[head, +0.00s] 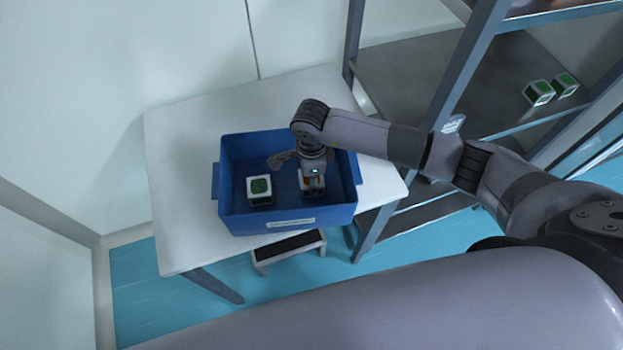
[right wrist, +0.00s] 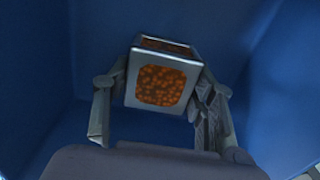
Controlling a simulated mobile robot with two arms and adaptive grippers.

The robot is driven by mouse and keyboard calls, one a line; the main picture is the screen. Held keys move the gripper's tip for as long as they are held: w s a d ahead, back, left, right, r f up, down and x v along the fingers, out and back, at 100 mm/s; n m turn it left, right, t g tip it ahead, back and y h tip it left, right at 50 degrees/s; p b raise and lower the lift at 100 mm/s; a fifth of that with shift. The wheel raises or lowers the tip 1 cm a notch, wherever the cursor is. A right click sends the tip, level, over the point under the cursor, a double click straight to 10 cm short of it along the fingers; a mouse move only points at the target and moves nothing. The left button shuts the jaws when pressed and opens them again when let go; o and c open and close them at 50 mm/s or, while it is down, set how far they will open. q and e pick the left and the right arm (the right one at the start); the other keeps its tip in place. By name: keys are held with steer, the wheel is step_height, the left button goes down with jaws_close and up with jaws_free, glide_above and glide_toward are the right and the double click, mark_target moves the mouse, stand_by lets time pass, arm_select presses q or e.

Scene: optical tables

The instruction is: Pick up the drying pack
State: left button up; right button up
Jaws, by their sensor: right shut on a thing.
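The drying pack is a small white-cased block with orange-brown beads in its window; it (right wrist: 162,84) sits between the fingers of my right gripper in the right wrist view. My right gripper (right wrist: 158,100) is shut on it, one finger on each side. In the head view the right gripper (head: 313,178) reaches down into the blue bin (head: 290,222), at its right half. My left gripper is not in view.
A similar white block with a green top (head: 260,190) stands in the bin's left half. The bin is on a white table (head: 180,160). Two green-windowed blocks (head: 552,88) stand on the grey shelf rack (head: 420,75) at right. A small step stool (head: 290,248) is below the table's front.

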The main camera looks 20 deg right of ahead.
step_height(320, 180, up, 19)
steer(key=b, duration=0.5)
steer(key=s+d+f+n+b, duration=0.1)
steer(key=s+d+f+n, duration=0.1)
steer(key=n, duration=0.8)
steer(key=s+d+f+n+b, duration=0.1)
steer(key=s+d+n, duration=0.2)
steer(key=s+n, duration=0.3)
steer(key=n, duration=0.3)
steer(key=shift+d+f+n, duration=0.35)
steer(key=shift+d+n, duration=0.05)
steer(key=shift+s, duration=0.1)
